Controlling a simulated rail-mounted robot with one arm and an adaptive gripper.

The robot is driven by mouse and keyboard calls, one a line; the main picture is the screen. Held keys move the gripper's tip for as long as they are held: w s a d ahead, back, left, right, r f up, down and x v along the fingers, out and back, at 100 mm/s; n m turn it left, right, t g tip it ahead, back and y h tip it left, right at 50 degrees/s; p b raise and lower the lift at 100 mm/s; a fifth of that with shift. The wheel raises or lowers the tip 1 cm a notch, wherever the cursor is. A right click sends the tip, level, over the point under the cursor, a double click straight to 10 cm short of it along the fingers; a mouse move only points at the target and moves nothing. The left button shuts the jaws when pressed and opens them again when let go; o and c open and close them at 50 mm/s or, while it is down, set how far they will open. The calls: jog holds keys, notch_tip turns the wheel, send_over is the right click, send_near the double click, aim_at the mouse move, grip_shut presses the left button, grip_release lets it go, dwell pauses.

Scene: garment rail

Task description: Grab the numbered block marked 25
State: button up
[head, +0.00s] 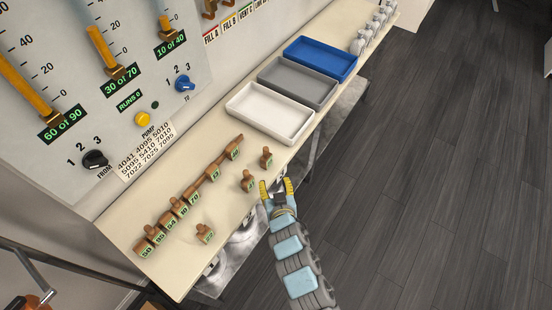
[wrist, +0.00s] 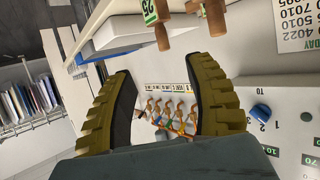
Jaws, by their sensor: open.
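My gripper (head: 276,188) is open and empty at the front edge of the bench, just right of two loose wooden blocks. The nearer loose block (head: 248,181) stands left of the fingers, and the other loose block (head: 267,157) stands a little behind them. Their green labels are too small to read for sure. In the wrist view, a block with a green label that seems to read 25 (wrist: 161,34) shows at the top, beyond the open fingers (wrist: 162,85). A second block (wrist: 215,18) is beside it, its number hidden.
A row of several numbered blocks (head: 182,208) lines the bench at left, with another loose block (head: 205,232) in front. White (head: 232,106), grey (head: 265,74) and blue (head: 293,48) trays stand farther back. A panel with gauges rises behind the bench. Open floor lies right.

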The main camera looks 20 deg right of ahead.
aim_at(266, 155)
jog(key=shift+x, duration=6.05)
jog(key=shift+w+d, duration=0.25)
jog(key=shift+w, duration=1.05)
jog(key=shift+x, duration=1.25)
jog(key=shift+d, duration=0.1)
grip_shut()
